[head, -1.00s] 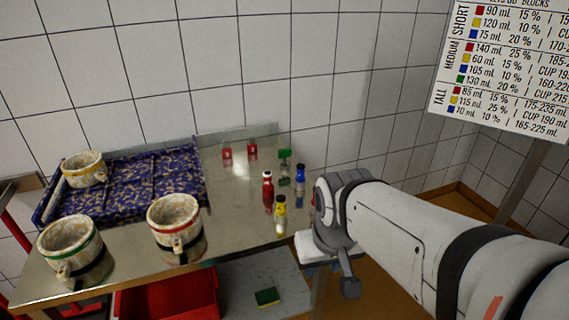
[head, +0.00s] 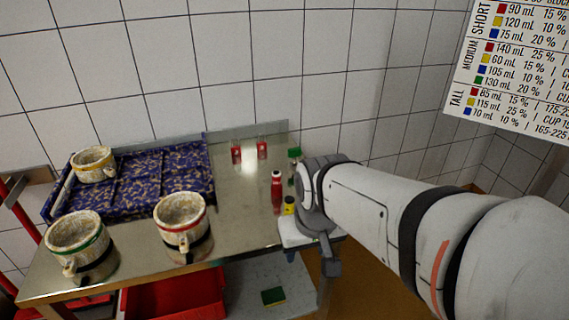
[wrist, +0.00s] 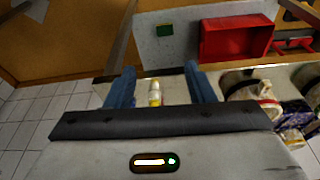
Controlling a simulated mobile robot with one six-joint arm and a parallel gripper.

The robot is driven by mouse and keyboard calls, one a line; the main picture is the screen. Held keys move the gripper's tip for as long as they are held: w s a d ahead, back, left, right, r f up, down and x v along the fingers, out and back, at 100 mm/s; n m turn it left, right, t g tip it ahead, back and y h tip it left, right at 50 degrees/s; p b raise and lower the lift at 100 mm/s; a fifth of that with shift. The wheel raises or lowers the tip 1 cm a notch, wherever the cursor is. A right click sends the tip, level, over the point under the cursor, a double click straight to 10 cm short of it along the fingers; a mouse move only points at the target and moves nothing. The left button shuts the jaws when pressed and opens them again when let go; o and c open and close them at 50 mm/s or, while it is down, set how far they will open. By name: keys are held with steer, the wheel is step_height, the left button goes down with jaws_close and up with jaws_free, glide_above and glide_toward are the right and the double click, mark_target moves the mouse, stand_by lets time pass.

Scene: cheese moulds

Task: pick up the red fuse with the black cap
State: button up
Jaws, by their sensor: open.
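A tall red bottle-like piece (head: 277,197) stands upright on the steel table's right part, with a pale band near its top; I cannot make out a black cap on it. Two small red pieces, one on the left (head: 236,155) and one on the right (head: 262,151), stand at the back; their caps are too small to tell. My gripper (wrist: 158,72) is open and empty at the table's right front edge, just in front of the yellow piece (head: 289,207). In the wrist view the yellow piece (wrist: 154,94) shows between the blue fingers, not gripped.
A green piece (head: 294,154) stands behind my arm. Two mugs, one with a green band (head: 76,234) and one with a red band (head: 181,215), stand at the front left. A third mug (head: 93,164) is on the patterned blue tray (head: 160,208). A red bin (head: 175,297) is below.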

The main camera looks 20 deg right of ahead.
steer(key=w+d+f+m+t+h+p, duration=0.1)
steer(key=w+d+f+m+p, duration=0.1)
steer(key=w+d, duration=0.7)
steer(key=w+d+f+m+p, duration=0.1)
steer(key=w+d+f+p, duration=0.3)
steer(key=w, duration=0.9)
steer(key=shift+t, duration=0.3)
steer(key=shift+w+d+f, duration=0.35)
steer(key=shift+w+f, duration=0.05)
steer(key=shift+f, duration=0.4)
steer(key=shift+w+d+f, duration=0.35)
steer(key=shift+f, duration=0.5)
steer(key=shift+w+d+f, duration=0.35)
steer(key=shift+w+f, duration=0.05)
steer(key=shift+f, duration=0.4)
steer(key=shift+c, duration=0.2)
steer(key=c, duration=1)
